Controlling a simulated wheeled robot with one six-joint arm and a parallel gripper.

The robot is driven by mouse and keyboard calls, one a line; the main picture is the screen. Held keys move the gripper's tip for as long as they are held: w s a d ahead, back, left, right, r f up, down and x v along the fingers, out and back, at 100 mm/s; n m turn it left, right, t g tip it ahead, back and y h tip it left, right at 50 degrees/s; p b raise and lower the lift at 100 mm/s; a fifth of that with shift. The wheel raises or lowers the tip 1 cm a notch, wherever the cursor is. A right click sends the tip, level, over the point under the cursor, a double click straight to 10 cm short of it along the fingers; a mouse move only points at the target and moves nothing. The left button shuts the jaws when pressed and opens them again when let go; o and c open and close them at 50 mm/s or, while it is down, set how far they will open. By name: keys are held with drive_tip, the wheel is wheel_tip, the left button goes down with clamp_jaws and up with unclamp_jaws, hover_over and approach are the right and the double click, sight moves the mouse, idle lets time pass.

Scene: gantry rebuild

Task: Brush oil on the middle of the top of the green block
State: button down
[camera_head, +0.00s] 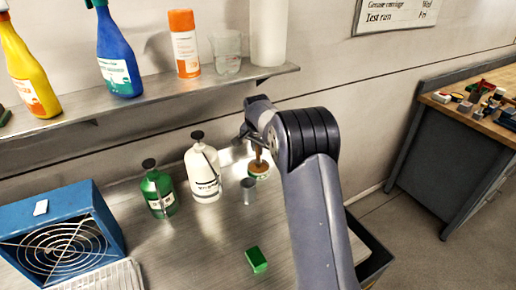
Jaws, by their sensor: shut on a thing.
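The green block (256,260) lies on the metal bench (205,255), in front of my arm and to its left. My gripper (256,147) is at the back of the bench, partly hidden by my own arm links. It is shut on a brush (258,160) with a brown body that points down. The brush's lower end is at a small round pot (259,177) with a brownish top. I cannot tell whether the bristles are inside the pot or just above it. The top of the green block is in plain view.
A grey metal cup (249,191) stands just left of the pot. A white pump bottle (203,173) and a green one (159,190) stand further left. A blue fan box (60,240) fills the left. A shelf (150,103) with bottles hangs above. The bench around the block is clear.

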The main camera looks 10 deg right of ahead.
drive_tip(key=shift+r+p, duration=1.9)
drive_tip(key=shift+r, duration=1.3)
drive_tip(key=shift+f, duration=0.1)
